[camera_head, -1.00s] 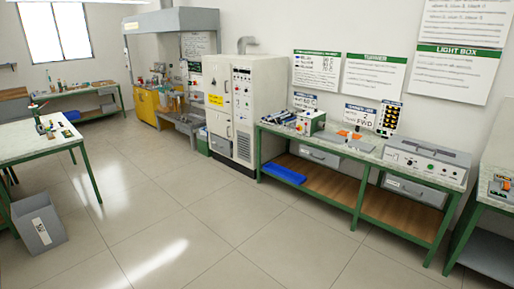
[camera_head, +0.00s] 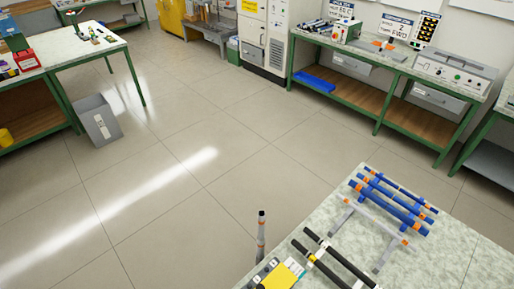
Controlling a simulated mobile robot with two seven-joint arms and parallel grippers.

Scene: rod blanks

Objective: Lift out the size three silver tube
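No silver tube can be made out for certain. A rack (camera_head: 345,216) with grey supports stands on the pale speckled bench (camera_head: 455,262) at the lower right. It bears several blue rods (camera_head: 393,208) with orange marks. Black rods (camera_head: 340,262) lie in front of it, partly cut off by the lower edge. A slim upright piece (camera_head: 261,235) with a dark top and grey body shows at the bench's left edge; I cannot tell what it is. Neither of my grippers is in view.
Left of the black rods is a yellow block (camera_head: 278,277). A grey bin (camera_head: 98,120) stands on the floor by the left table (camera_head: 90,47). A green-framed bench (camera_head: 400,68) runs along the back wall. The floor between is clear.

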